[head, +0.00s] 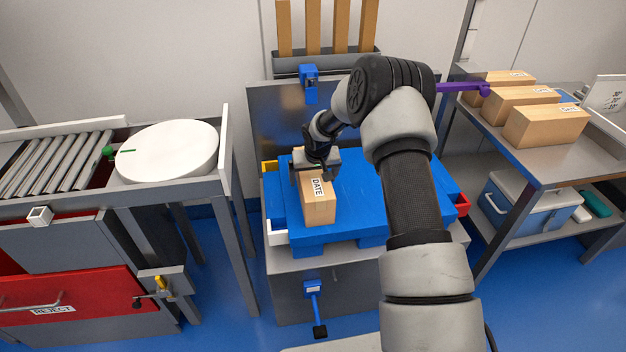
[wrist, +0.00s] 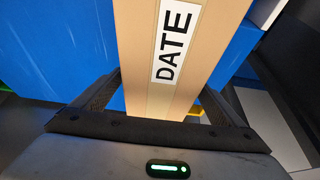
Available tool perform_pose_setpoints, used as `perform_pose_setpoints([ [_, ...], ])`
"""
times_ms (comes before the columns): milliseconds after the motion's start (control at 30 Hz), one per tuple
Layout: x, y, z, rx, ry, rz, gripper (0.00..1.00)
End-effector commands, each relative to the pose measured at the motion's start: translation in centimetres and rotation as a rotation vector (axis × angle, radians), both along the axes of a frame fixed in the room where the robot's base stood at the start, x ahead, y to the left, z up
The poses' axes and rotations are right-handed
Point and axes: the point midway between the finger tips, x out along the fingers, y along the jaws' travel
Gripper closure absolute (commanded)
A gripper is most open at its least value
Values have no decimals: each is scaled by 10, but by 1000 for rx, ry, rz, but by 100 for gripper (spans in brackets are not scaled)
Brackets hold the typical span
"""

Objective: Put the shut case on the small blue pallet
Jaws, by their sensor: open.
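A shut brown case (head: 318,205) with a white DATE label lies on the left part of the small blue pallet (head: 365,195) in the head view. My gripper (head: 318,172) is over the back end of the case, and my arm hides the pallet's right part. In the wrist view, my gripper (wrist: 160,100) is open, with one finger on each side of the case (wrist: 165,60). Dark gaps or finger edges show beside the case, and I cannot tell whether either finger touches it. The blue pallet (wrist: 60,60) shows beneath and beside the case.
A roller conveyor (head: 60,165) and white round turntable (head: 168,150) stand at left, above a red reject drawer (head: 70,295). Several shut cases (head: 545,125) stand on the right table (head: 545,160). Tall cardboard pieces (head: 312,28) stand in a rack behind the pallet.

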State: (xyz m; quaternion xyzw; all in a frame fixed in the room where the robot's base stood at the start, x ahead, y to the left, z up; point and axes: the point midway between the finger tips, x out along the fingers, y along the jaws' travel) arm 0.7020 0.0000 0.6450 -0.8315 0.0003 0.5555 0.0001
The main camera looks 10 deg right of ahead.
Motion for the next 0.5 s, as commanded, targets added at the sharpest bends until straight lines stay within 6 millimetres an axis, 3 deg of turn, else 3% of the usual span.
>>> perform_pose_setpoints([
  [300,1,0,-2,0,0,0,8],
  [500,1,0,-1,0,0,0,42],
])
